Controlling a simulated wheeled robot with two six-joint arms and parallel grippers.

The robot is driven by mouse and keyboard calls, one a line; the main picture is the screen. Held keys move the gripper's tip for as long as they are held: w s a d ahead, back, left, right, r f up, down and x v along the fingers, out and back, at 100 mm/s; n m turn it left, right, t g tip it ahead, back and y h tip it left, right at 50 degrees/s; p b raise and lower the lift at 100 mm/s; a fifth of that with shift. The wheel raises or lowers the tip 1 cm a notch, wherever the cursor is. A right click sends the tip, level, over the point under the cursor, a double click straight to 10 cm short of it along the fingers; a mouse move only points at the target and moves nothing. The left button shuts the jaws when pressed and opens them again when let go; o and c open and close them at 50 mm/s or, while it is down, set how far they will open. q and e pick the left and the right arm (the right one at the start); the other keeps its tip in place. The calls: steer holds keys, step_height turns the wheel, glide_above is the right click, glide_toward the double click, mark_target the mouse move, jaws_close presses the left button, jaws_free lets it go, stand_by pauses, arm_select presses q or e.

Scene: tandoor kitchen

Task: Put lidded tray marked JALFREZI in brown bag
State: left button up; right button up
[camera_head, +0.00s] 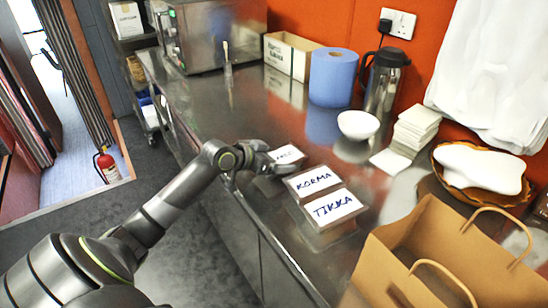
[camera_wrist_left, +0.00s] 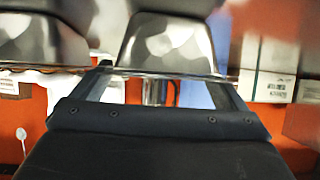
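A lidded tray (camera_head: 287,155) with a white label stands on the steel counter. Its label is partly hidden by my left gripper, so I cannot read the whole word. In the left wrist view, which is upside down, its metal side (camera_wrist_left: 165,45) shows ahead of the fingers. My left gripper (camera_head: 264,163) is at the near left side of this tray. Its fingers (camera_wrist_left: 168,78) are wide apart; whether they touch the tray is unclear. The open brown bag (camera_head: 440,255), with two handles, stands at the bottom right. My right gripper is out of view.
Trays marked KORMA (camera_head: 312,181) and TIKKA (camera_head: 333,207) stand close beside the first tray, towards the bag. Behind are a white bowl (camera_head: 358,125), flask (camera_head: 384,82), blue roll (camera_head: 333,78) and napkins (camera_head: 415,128).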

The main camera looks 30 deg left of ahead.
arm_select(q)
steer(key=shift+o, duration=0.3)
steer(key=shift+r, duration=0.3)
steer(key=shift+s+a, duration=0.15)
steer(key=shift+s, duration=0.1)
steer(key=v, duration=1.1)
steer(key=shift+s+p, duration=0.2)
steer(key=shift+p, duration=0.15)
